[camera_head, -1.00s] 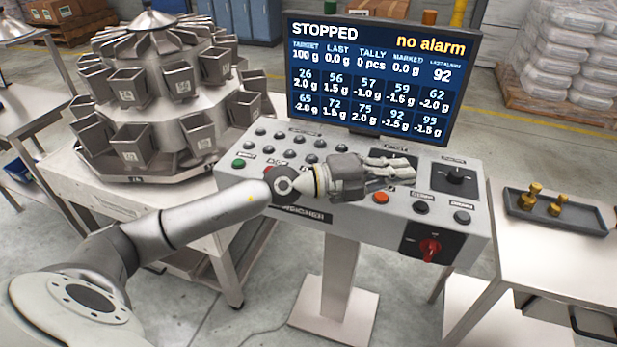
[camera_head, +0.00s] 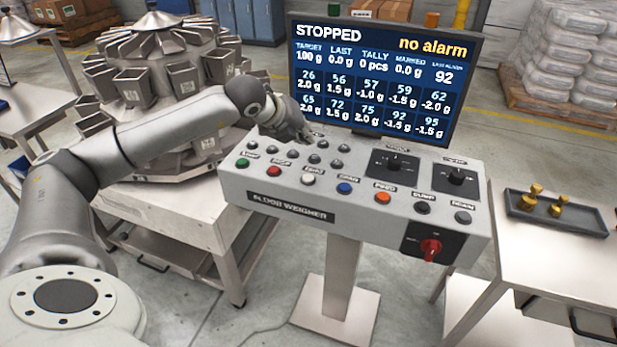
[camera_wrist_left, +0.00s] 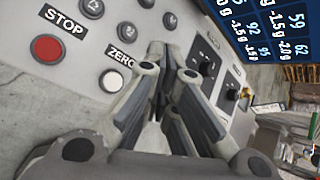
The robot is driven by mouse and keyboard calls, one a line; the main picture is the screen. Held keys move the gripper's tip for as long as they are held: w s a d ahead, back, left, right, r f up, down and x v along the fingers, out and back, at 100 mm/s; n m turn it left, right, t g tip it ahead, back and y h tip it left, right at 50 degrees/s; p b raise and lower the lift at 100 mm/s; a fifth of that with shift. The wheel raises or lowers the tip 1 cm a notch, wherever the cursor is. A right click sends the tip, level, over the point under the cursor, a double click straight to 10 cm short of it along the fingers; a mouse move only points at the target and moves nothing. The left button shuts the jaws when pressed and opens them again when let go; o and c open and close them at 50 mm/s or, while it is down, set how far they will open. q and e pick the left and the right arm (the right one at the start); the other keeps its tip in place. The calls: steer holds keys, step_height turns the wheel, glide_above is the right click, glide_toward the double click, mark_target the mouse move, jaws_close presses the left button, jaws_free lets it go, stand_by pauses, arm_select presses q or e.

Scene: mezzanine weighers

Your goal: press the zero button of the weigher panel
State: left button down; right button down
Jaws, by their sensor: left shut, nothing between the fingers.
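The weigher panel (camera_head: 290,204) is a grey console on a post. Its zero button (camera_head: 308,180) is white, in the front row between the red and blue buttons, and nothing covers it in the head view. In the left wrist view the white button (camera_wrist_left: 112,81) sits beside its ZERO label, left of the fingers. My left gripper (camera_head: 306,141) is shut and empty over the back rows of small dark buttons, behind the zero button and apart from it. It fills the middle of the left wrist view (camera_wrist_left: 157,58). My right gripper is not in view.
The display (camera_head: 380,80) behind the panel reads STOPPED and no alarm. A red stop button (camera_head: 274,172) and a blue button (camera_head: 344,188) flank the zero button. A steel weigher (camera_head: 165,70) stands at left. A tray (camera_head: 580,224) lies at right. Space before the panel is clear.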

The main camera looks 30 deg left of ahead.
arm_select(q)
steer(key=b, duration=0.3)
glide_above(305, 176)
step_height(305, 176, down, 8)
steer(key=shift+r, duration=0.25)
steer(key=shift+f+b, duration=0.7)
steer(key=shift+b, duration=0.05)
stand_by(0.9)
steer(key=shift+f+b, duration=0.4)
steer(key=shift+b, duration=0.5)
steer(key=shift+f+b, duration=0.5)
steer(key=shift+b, duration=0.2)
stand_by(0.4)
steer(key=shift+r, duration=0.9)
